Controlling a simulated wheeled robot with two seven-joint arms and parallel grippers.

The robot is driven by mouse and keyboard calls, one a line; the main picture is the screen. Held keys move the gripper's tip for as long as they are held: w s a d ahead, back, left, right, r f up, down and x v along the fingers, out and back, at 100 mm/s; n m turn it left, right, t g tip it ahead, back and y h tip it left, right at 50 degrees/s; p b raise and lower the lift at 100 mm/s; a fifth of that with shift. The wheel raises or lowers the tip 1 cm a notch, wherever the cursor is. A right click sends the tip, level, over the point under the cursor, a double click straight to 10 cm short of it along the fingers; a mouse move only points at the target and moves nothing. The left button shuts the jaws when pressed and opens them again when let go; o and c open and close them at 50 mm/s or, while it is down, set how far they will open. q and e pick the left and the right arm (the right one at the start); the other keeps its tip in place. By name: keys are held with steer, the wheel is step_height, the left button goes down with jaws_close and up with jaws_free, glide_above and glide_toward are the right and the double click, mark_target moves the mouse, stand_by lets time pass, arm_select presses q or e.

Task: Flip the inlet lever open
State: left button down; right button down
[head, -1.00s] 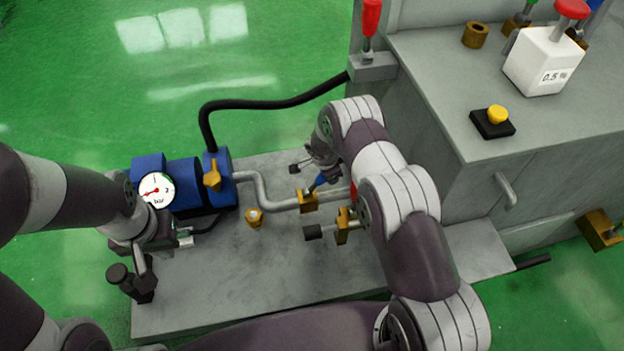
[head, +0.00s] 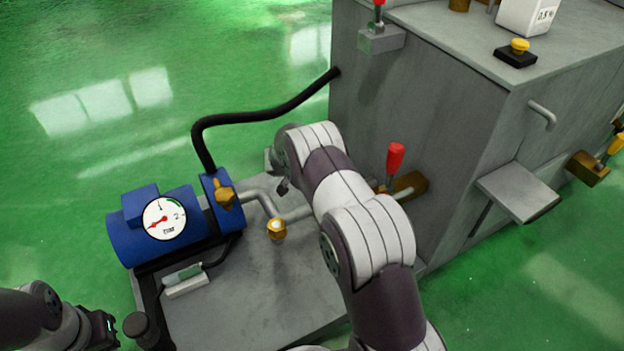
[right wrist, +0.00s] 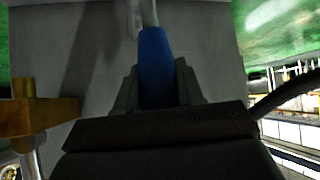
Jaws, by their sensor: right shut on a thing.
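A blue lever handle (right wrist: 157,55) on a pale metal stem shows in the right wrist view. My right gripper (right wrist: 156,85) is shut on it, with a grey finger on each side. In the head view my right arm hides this handle and its valve; only a small part of the gripper (head: 281,187) shows past the arm. A brass valve part (right wrist: 40,116) lies left of the gripper in the right wrist view. I cannot tell whether it belongs to the blue lever. My left gripper (head: 105,330) is at the lower left, away from the valves; its jaws are unclear.
A blue pump (head: 165,225) with a round gauge (head: 163,218) stands left of my right arm. A red-handled lever (head: 395,160) stands upright to its right, beside the grey machine (head: 440,130). A black hose (head: 265,112) arches behind. Green floor is free at upper left.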

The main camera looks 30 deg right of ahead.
arm_select(q)
steer(key=shift+a+f, duration=0.25)
steer(key=shift+a, duration=0.15)
arm_select(e)
steer(key=shift+a, duration=0.1)
steer(key=shift+f, duration=0.1)
steer(key=c, duration=0.8)
jaws_free()
steer(key=shift+a, duration=0.1)
steer(key=shift+r, duration=0.25)
arm_select(q)
step_height(320, 180, up, 6)
steer(key=p, duration=0.6)
steer(key=shift+r, duration=0.15)
arm_select(e)
steer(key=shift+v, duration=6.2)
